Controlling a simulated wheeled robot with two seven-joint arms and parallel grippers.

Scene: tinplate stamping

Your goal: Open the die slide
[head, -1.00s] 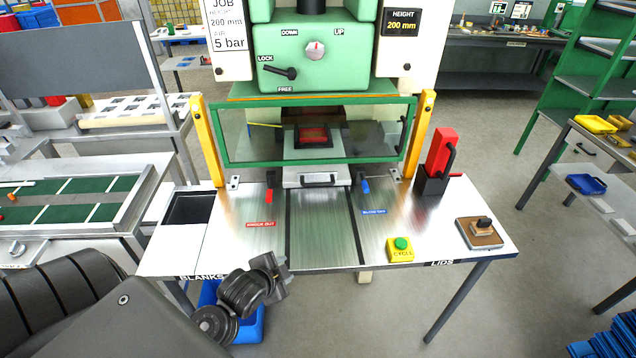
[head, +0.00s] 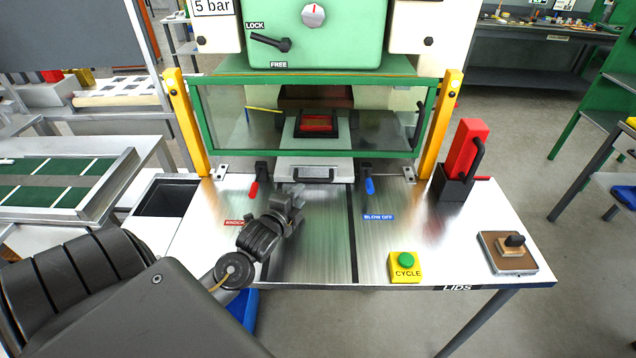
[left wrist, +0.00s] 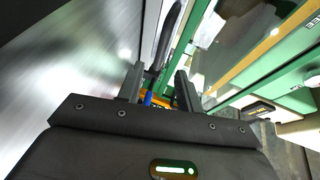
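The die slide (head: 300,166) is a pale metal block with a dark bar handle (head: 317,174) on its front, at the mouth of the green press. Behind the clear guard, a dark die with a red middle (head: 317,124) shows. My left gripper (head: 297,190) is over the metal table, just in front of the slide and a little left of the handle's middle. In the left wrist view its two fingers (left wrist: 160,88) stand apart with nothing gripped; a dark curved bar (left wrist: 167,35) is beyond them. My right gripper is not in view.
A red lever (head: 254,188) and a blue lever (head: 369,185) flank the slide. The green-framed guard (head: 315,154) is above it. The middle table is clear.

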